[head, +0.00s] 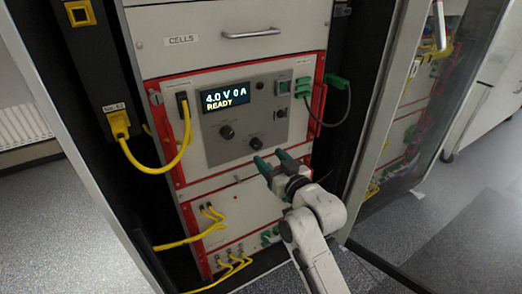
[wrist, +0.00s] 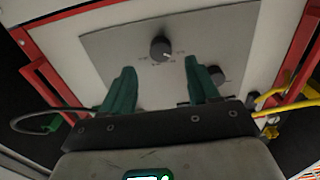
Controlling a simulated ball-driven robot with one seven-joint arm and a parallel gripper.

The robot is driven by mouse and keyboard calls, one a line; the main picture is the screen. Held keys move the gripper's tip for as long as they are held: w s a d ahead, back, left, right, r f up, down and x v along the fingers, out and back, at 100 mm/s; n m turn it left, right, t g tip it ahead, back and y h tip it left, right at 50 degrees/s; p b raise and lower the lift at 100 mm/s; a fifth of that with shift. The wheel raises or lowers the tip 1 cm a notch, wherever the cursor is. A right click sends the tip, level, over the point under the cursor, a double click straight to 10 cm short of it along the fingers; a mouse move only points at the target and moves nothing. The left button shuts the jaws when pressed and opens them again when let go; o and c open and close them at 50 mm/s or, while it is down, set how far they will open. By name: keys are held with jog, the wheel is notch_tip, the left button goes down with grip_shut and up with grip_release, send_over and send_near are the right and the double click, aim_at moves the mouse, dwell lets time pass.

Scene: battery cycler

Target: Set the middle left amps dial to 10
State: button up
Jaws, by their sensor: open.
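The grey cycler panel (head: 241,98) carries two black dials. The middle left dial (head: 227,132) sits under the display (head: 226,97), which reads "4.0 V 0 A READY". A second dial (head: 255,143) is lower and to the right. The wrist view looks upside down against the head view: the lower dial (wrist: 161,47) shows between and beyond my fingers, and the left dial (wrist: 216,75) is partly hidden behind the right finger. Dial markings are too small to read. My gripper (head: 271,157) is open and empty, below the dials; it also shows in the wrist view (wrist: 160,68).
A yellow cable (head: 184,145) hangs left of the panel. A green plug (head: 337,82) with a black cable loop is at the right, near the red handle (head: 317,105). More yellow cables (head: 212,228) run below. A glass door (head: 400,100) stands open at right.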

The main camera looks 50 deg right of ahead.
aim_at(258, 146)
jog(key=x, duration=0.5)
jog(key=shift+w, duration=0.4)
jog(key=c, duration=1)
